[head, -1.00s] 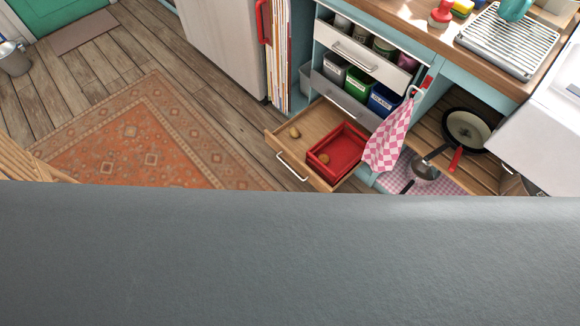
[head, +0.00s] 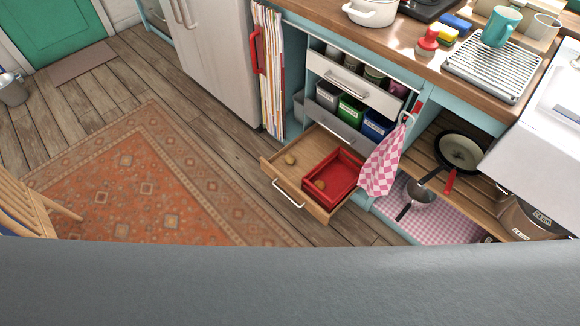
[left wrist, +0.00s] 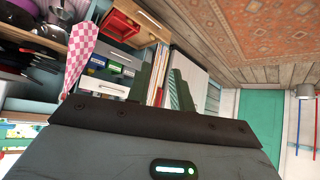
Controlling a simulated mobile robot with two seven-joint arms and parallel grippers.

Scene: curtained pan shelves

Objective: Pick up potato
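In the head view, one small brown potato (head: 290,159) lies on the bare wooden floor of an open drawer (head: 269,163). A second potato (head: 320,184) lies inside a red tray (head: 345,181) in the same drawer. In the left wrist view, the drawer and red tray (left wrist: 118,27) show upside down at the top; I cannot make out a potato there. My left gripper (left wrist: 161,85) is open, with a gap between its dark fingers and nothing seen in it. It is apart from the drawer. My right gripper is in neither view.
A pink checked towel (head: 382,165) hangs at the drawer's right side. Pans (head: 461,152) sit on the shelf to the right. The fridge (head: 208,55) stands at the back. The rug (head: 140,175) and wooden floor left of the drawer are clear, with a chair (head: 30,205) at the left edge.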

